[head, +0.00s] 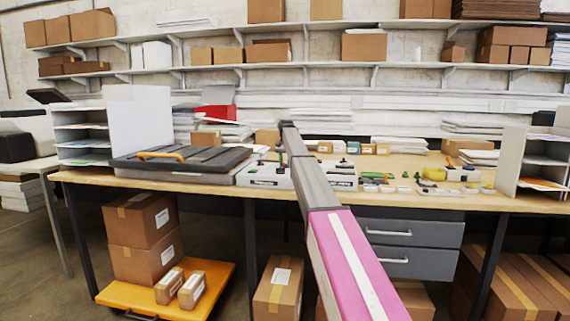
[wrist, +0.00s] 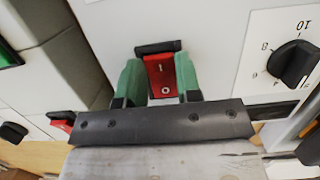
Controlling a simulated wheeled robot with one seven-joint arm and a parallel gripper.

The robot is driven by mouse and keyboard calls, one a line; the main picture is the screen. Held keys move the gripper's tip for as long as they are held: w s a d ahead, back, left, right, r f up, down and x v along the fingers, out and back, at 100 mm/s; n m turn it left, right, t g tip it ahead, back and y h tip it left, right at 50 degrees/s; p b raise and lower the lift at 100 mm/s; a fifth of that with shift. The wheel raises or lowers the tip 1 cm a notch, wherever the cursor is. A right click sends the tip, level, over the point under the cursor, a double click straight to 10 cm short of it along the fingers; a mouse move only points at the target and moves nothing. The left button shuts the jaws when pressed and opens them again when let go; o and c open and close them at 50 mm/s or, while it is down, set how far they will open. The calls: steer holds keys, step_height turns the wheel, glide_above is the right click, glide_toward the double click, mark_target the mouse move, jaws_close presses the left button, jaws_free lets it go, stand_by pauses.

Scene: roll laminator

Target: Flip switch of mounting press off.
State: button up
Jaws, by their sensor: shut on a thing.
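My gripper (wrist: 159,80) shows in the wrist view with its green fingers on both sides of a red switch (wrist: 161,73). The fingers are closed in on the switch, which has a black piece at its top end and a small screw near its lower end. The switch sits on a white panel (wrist: 215,35). In the head view my arm reaches over the table to white control units (head: 262,175) beside a flat dark press with an orange handle (head: 180,158). My fingers and the switch are hidden there behind the arm.
In the wrist view a black dial (wrist: 294,64) with numbers is right of the switch, and another red switch (wrist: 62,121) is at the left. In the head view, small green and yellow items (head: 400,186) lie right of my arm, and a white paper rack (head: 535,160) stands at the right.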

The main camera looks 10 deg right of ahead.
stand_by(0.3)
steer(key=o, duration=0.9)
